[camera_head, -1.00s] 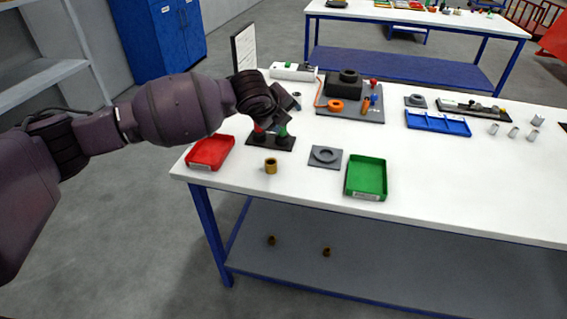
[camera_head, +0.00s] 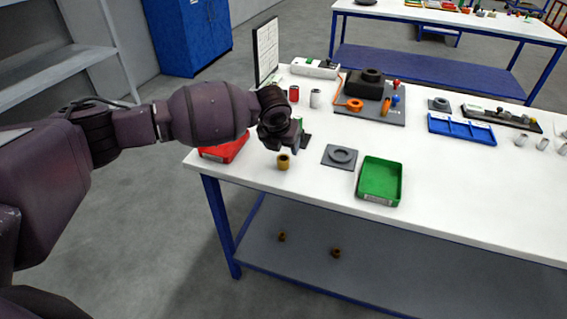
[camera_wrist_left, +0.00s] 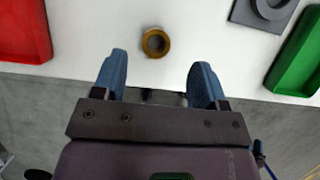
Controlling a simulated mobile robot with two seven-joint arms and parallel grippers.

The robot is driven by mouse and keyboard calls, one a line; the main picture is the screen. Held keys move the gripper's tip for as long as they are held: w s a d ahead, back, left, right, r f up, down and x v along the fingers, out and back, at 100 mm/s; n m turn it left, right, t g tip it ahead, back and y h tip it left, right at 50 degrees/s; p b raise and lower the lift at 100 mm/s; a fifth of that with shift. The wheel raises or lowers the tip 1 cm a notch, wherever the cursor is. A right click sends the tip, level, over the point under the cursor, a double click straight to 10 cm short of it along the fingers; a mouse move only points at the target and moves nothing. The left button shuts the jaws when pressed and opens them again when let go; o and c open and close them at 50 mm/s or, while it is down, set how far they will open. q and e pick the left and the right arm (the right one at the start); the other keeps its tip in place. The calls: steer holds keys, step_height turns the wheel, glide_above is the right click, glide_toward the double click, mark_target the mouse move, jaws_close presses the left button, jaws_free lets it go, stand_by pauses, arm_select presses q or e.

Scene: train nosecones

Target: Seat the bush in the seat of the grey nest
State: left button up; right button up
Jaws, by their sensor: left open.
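The bush (camera_head: 283,162) is a small brass-coloured ring standing on the white table near its front left edge. It also shows in the left wrist view (camera_wrist_left: 156,42), ahead of and between my open fingers. The grey nest (camera_head: 341,157) is a flat square plate with a raised round seat, lying to the right of the bush. Its corner shows in the left wrist view (camera_wrist_left: 265,12). My left gripper (camera_wrist_left: 158,80) is open and empty, apart from the bush. In the head view, its fingers (camera_head: 290,140) are partly hidden behind the wrist, just above the bush. My right gripper is not in view.
A red tray (camera_head: 224,150) lies left of the bush and a green tray (camera_head: 380,181) right of the nest. A grey fixture board (camera_head: 385,112), blue tray (camera_head: 462,129) and small cylinders stand farther back.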

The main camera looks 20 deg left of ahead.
mark_target(283, 159)
arm_select(q)
steer(key=shift+x, duration=0.85)
steer(key=f, duration=0.4)
steer(key=shift+w+a+f+b, duration=0.15)
steer(key=shift+w+f+b, duration=0.05)
steer(key=shift+w+b, duration=0.15)
steer(key=shift+w+f, duration=0.25)
steer(key=shift+f, duration=0.2)
steer(key=c, duration=1.1)
